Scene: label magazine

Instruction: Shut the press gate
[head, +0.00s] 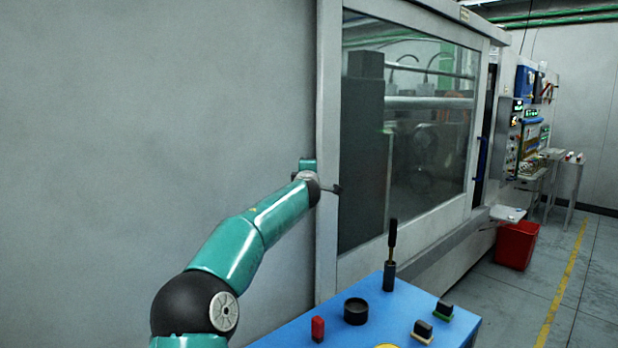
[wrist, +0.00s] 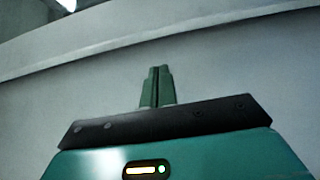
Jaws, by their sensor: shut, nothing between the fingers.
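The press gate (head: 330,112) is a pale grey sliding door with a large window, seen in the head view. A dark gap (head: 487,120) shows between its right edge and the machine, so it stands partly open. A dark blue upright bar, perhaps a handle, is at that right edge. My gripper (head: 338,189) is at the gate's left frame, its tips in front of the window's left edge. Whether it touches the gate I cannot tell. In the wrist view my gripper (wrist: 158,72) has its green fingers together and empty, before a plain pale surface.
A blue worktop (head: 300,335) in front holds a red block (head: 318,328), a black cup (head: 356,311), an upright black tool (head: 390,260) and black-topped blocks. A red bin (head: 517,245) stands on the floor beyond the gate, near a control panel. A grey wall is at left.

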